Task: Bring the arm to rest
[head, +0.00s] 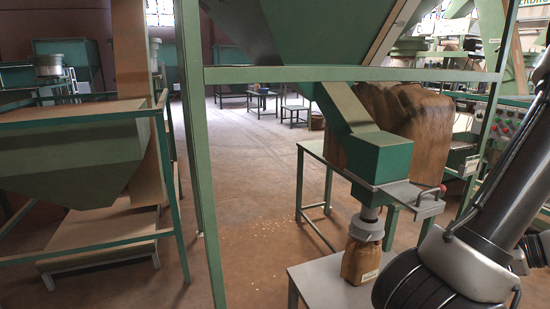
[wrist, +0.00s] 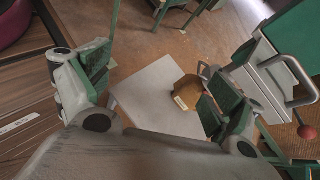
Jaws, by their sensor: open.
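My gripper (wrist: 157,88) is open in the wrist view, with its two green-padded fingers spread wide and nothing between them in its hold. Beyond the fingers a brown paper bag (wrist: 186,93) with a pale label stands on a small grey table (wrist: 150,95); the right finger overlaps it in the picture, and the gap between them is hard to judge. In the head view the bag (head: 361,262) stands directly under the spout of the green hopper (head: 380,160). My arm crosses the right side of the head view, and my gripper is out of that frame.
A slide-gate handle with a red knob (head: 442,188) sticks out right of the spout; the knob is close to the right finger's side in the wrist view (wrist: 307,132). A green frame post (head: 200,150) stands left. A large sack (head: 405,130) is behind the spout. Open floor (head: 250,190) lies left.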

